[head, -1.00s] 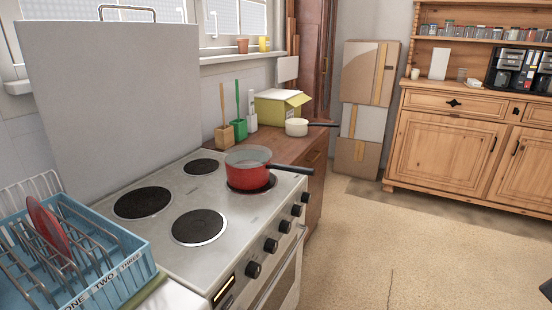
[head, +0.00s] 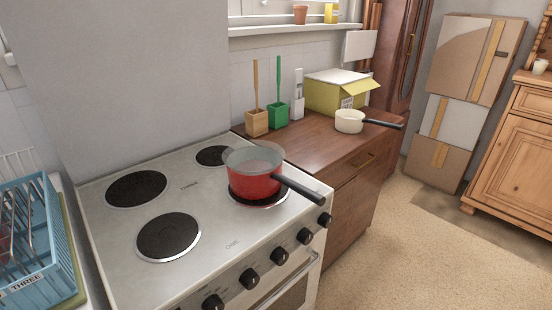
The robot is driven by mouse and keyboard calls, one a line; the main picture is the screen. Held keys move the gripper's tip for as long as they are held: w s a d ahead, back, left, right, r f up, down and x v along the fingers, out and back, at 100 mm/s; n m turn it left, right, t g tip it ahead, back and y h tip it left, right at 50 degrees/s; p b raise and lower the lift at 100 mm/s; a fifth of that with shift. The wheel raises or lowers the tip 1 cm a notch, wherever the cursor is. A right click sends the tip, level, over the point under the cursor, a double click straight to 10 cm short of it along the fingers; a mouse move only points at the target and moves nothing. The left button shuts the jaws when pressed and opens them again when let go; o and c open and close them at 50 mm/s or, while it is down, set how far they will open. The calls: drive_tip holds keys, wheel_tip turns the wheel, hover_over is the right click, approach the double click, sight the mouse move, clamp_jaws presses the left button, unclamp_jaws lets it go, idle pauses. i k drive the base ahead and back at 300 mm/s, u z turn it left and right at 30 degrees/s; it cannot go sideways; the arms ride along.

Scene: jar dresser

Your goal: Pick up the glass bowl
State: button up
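A clear, greyish round glass piece (head: 253,156) sits on top of the red saucepan (head: 254,184). It looks like the glass bowl, but I cannot tell for certain whether it is a bowl or a lid. My gripper is not in view.
A blue dish rack (head: 62,240) is at the left edge. A brown counter (head: 300,146) right of the stove (head: 113,240) holds utensil holders, a yellow box (head: 333,94) and a cream saucepan (head: 349,121). Floor (head: 420,240) is clear at lower right.

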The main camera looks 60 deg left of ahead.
sight(254, 158)
drive_tip(key=u, duration=0.3)
drive_tip(key=i, duration=0.7)
drive_tip(key=u, duration=1)
drive_tip(key=i, duration=0.65)
drive_tip(key=u, duration=0.3)
